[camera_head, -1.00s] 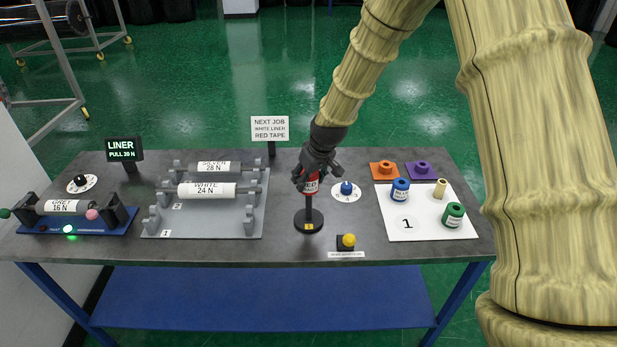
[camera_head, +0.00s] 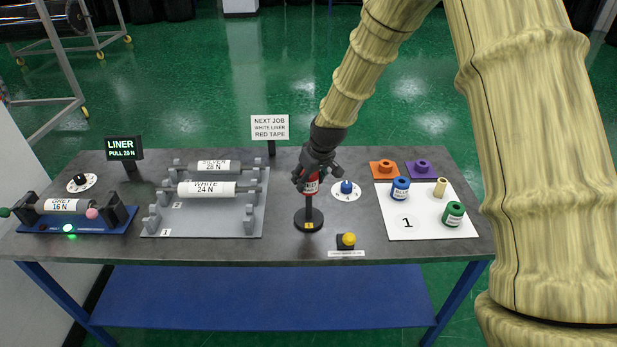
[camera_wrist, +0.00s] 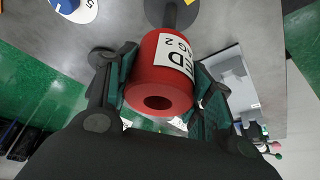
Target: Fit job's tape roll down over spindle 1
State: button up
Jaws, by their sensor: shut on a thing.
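The sign (camera_head: 269,128) names white liner and red tape for the job. The red tape roll (camera_head: 311,187) is upright between the fingers of my gripper (camera_head: 311,178). In the wrist view the red roll (camera_wrist: 160,88) has a white label, and its open bore faces the camera. My gripper (camera_wrist: 160,85) is shut on its sides. The black spindle (camera_head: 308,211) stands on a round base with a yellow tag directly below the roll. In the wrist view the spindle (camera_wrist: 171,16) meets the roll's far end. Its tip is hidden, so I cannot tell how far it enters the bore.
A white mat (camera_head: 399,228) at right holds a blue roll (camera_head: 401,190), a green roll (camera_head: 453,214) and a small tan core (camera_head: 440,188). A blue knob (camera_head: 346,188) and a yellow button (camera_head: 348,240) are close to the spindle. A grey liner rack (camera_head: 190,228) stands at left.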

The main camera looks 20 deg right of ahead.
aim_at(309, 206)
jog(key=shift+f+b, duration=2.85)
jog(key=shift+f, duration=3.1)
dwell(0.4)
jog(key=o, duration=1.2)
jog(key=v, duration=1.2)
